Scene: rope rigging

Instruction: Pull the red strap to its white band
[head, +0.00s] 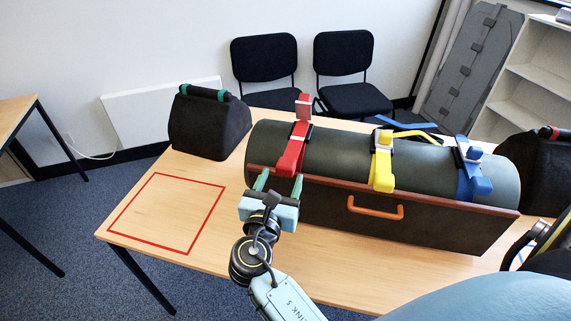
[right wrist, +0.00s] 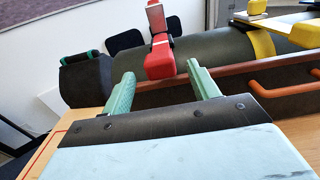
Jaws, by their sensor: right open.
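The red strap (head: 291,158) runs over the left part of a dark green cylinder (head: 340,148). Its thick front end hangs toward me, and a red upright piece (head: 304,106) stands above its buckle. In the right wrist view the red strap end (right wrist: 160,62) appears between and just beyond my fingertips. My right gripper (head: 279,181) is open and empty in front of and below the strap end; its green fingers also show in the right wrist view (right wrist: 160,70). I cannot make out the strap's white band clearly. My left gripper is not in view.
A yellow strap (head: 382,168) and a blue strap (head: 473,180) cross the cylinder to the right. A dark front panel with an orange handle (head: 376,210) stands before it. A black block (head: 208,127) sits behind left. The red-outlined table area (head: 167,213) is empty.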

